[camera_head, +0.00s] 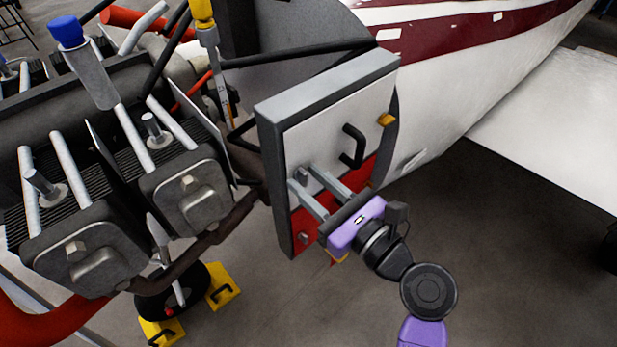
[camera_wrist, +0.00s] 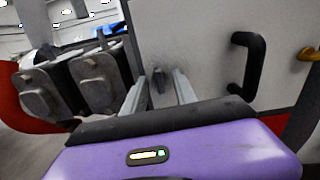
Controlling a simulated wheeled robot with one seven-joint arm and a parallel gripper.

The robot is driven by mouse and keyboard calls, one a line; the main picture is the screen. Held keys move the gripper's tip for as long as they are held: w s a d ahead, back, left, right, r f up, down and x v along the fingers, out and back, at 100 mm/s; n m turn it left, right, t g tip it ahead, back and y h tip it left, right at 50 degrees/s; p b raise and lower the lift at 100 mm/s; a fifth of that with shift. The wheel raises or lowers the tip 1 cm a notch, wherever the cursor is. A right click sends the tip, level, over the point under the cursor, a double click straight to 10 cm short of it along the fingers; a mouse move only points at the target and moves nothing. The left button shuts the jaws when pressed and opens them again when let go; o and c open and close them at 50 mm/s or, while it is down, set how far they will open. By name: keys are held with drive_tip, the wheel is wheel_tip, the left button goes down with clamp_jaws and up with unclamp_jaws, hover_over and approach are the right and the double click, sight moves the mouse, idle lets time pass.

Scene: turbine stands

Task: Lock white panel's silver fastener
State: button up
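The white panel (camera_head: 315,135) is upright on the front of a grey box beside the engine, and fills the upper right of the wrist view (camera_wrist: 195,40). Its small silver fastener (camera_wrist: 159,79) shows between my finger ends in the wrist view. In the head view the fastener (camera_head: 303,174) is small and partly crowded by the fingers. My gripper (camera_head: 301,177) has its two fingers apart, one on each side of the fastener, in the wrist view too (camera_wrist: 158,78). I cannot tell whether the fingers touch it.
A black handle (camera_head: 352,146) sticks out from the white panel right of my gripper. A gold fastener (camera_head: 386,119) is at the panel's right edge. A red panel (camera_head: 335,215) with a silver fastener (camera_head: 303,238) lies below. Engine cylinders (camera_head: 190,200) crowd the left.

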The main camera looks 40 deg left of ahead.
drive_tip(key=shift+o, duration=0.8)
drive_tip(key=shift+d, duration=0.1)
drive_tip(key=shift+s+d, duration=0.2)
drive_tip(key=shift+d, duration=2.2)
